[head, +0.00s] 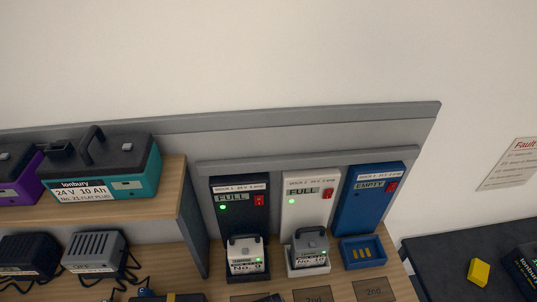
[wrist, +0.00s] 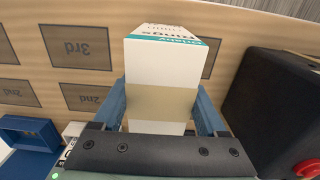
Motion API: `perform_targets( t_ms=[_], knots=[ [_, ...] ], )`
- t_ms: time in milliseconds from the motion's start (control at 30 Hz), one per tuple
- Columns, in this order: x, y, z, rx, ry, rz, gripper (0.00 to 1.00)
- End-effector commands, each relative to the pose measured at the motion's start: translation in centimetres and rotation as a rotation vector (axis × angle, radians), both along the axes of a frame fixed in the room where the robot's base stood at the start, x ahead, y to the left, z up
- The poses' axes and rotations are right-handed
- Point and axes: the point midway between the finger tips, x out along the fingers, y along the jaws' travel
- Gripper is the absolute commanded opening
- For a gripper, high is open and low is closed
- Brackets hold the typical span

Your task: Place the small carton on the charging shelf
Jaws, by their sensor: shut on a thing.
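The small carton (wrist: 165,60) is white with a teal stripe, dark print and a tan band. In the wrist view it stands out between the two blue fingers of my gripper (wrist: 160,98), which is shut on it. Beyond it is the wooden charging shelf (wrist: 105,20), with brown marked squares such as "3rd" (wrist: 80,46). I cannot tell whether the carton touches the wood. In the head view the shelf (head: 206,285) shows in part, and I cannot make out the carton or gripper there.
Three docks stand against the back panel: black (head: 241,207), white (head: 307,202) and blue (head: 368,201). The black and white ones hold batteries; the blue one is empty. A teal battery case (head: 110,170) sits on the raised shelf. A black block (wrist: 270,105) is beside my gripper.

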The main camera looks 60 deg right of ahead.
Motion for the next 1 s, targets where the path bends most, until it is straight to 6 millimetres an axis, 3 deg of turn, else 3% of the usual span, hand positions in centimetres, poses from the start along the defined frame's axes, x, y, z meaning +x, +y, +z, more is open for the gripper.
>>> perform_targets(
  t_ms=[100,133,267,500,667,1000],
  knots=[
    [0.0,0.0,-0.3,-0.001,-0.001,0.001,0.05],
    [0.0,0.0,-0.3,0.0,0.0,0.001,0.78],
    [0.0,0.0,-0.2,0.0,0.0,0.0,1.0],
    [0.0,0.0,-0.1,0.0,0.0,0.0,1.0],
    [0.1,0.0,1.0,-0.001,-0.002,0.001,1.0],
    [0.2,-0.1,7.7,-0.003,-0.004,0.001,1.0]
  ],
)
